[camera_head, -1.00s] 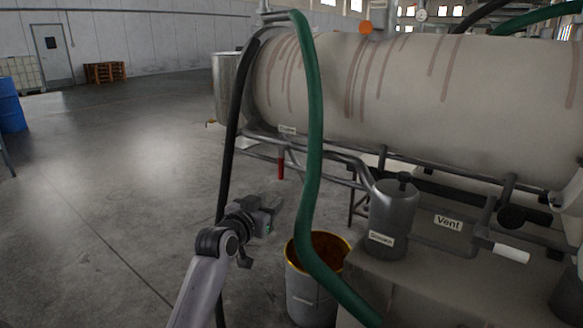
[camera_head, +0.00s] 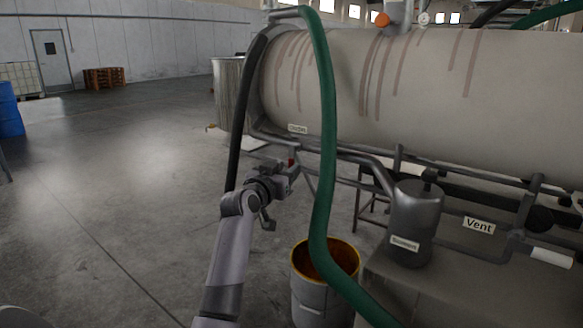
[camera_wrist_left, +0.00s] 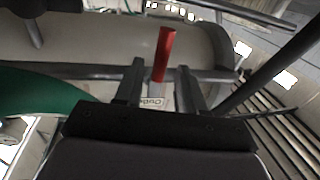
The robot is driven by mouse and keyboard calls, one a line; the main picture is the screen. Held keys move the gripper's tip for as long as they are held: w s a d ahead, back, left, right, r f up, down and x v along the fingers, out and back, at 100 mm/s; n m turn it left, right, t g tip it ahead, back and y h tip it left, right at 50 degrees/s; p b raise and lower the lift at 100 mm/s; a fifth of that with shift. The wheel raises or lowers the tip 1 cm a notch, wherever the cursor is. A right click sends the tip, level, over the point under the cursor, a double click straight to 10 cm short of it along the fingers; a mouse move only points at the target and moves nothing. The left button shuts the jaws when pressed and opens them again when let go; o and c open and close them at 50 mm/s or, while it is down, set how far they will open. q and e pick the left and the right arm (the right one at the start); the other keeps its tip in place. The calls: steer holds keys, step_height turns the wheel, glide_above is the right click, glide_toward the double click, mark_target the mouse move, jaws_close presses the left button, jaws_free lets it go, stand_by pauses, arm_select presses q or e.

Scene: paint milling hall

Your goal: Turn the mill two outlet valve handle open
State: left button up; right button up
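The red valve handle (camera_wrist_left: 163,54) shows in the left wrist view, just ahead of my left gripper (camera_wrist_left: 160,70). The two fingers are apart, and the handle's lower end lies between the fingertips in the picture. I cannot tell whether they touch it. In the head view the left gripper (camera_head: 287,172) is at the pipework under the big tank's left end. It hides most of the red handle (camera_head: 291,162), leaving a small bit of red. A small pale label (camera_head: 297,129) is on the tank above. My right gripper is not in view.
The stained horizontal tank (camera_head: 430,100) fills the right side. A green hose (camera_head: 326,130) hangs just right of the gripper, down past an open drum (camera_head: 308,298). A black hose (camera_head: 238,120) hangs left. A grey canister (camera_head: 414,225) stands right. The floor at left is clear.

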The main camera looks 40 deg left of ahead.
mark_target(290, 166)
arm_select(q)
steer(key=shift+x, duration=1.7)
jaws_close()
